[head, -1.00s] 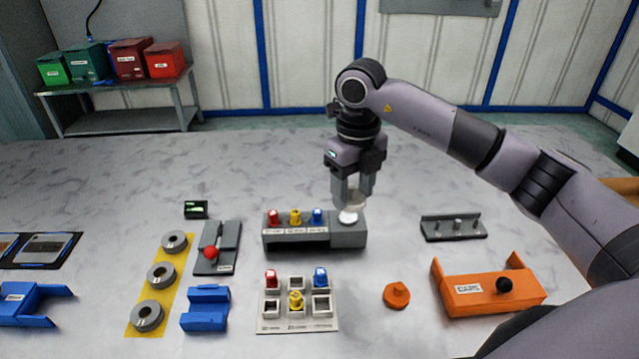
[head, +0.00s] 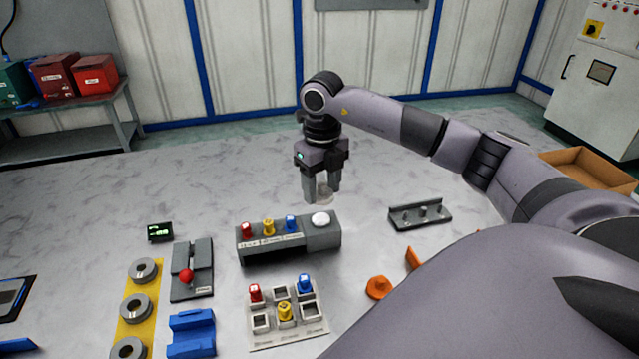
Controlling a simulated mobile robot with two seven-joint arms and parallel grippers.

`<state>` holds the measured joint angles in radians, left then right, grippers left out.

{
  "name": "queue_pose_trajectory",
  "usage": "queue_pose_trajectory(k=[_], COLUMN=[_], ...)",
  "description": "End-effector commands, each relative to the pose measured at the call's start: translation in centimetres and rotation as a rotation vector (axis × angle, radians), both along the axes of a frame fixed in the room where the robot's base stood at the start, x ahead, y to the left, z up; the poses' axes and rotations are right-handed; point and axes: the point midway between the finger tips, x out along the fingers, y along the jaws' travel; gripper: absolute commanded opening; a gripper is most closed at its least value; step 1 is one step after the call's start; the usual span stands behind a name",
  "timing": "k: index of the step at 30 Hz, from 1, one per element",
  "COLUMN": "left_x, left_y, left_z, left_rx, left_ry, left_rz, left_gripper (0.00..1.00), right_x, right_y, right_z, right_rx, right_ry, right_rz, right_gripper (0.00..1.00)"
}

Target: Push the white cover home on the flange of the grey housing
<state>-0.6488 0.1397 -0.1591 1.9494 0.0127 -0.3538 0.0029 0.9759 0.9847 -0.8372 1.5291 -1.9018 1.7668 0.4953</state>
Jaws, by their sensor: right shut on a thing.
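The gripper points down and appears just behind and above the right end of the grey housing (head: 263,258). A white round top (head: 320,219) shows on that end of the housing, with a small gap in the picture between it and the held piece. I cannot make out the flange. Red, yellow and blue pieces stand on the housing's left part. My left gripper is not in view.
A pale tray (head: 271,323) with coloured pieces lies in front of the housing. A grey bracket with pegs (head: 421,216) is to the right, an orange knob (head: 377,288) nearer. A grey fixture with a red ball (head: 187,276) and blue block (head: 191,334) are left.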

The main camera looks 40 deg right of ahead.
Motion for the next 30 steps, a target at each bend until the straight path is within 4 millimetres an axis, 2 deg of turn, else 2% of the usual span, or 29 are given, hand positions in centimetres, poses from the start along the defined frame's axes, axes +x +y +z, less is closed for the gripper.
queue_pose_trajectory(k=[1,9,15,30], left_x=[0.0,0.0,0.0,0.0], left_y=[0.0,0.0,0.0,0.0], left_z=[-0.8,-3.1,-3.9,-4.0], left_rx=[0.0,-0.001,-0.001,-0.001], left_ry=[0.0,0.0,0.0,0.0], left_rz=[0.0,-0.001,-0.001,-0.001], left_gripper=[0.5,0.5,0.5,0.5], right_x=[0.0,0.0,0.0,0.0], right_y=[0.0,0.0,0.0,0.0], right_z=[-0.9,-3.7,-5.1,-5.5], right_rx=[0.0,0.0,0.0,0.0], right_ry=[0.0,0.0,0.0,0.0], right_rz=[0.0,0.0,0.0,0.0], right_gripper=[0.27,0.27,0.27,0.27])
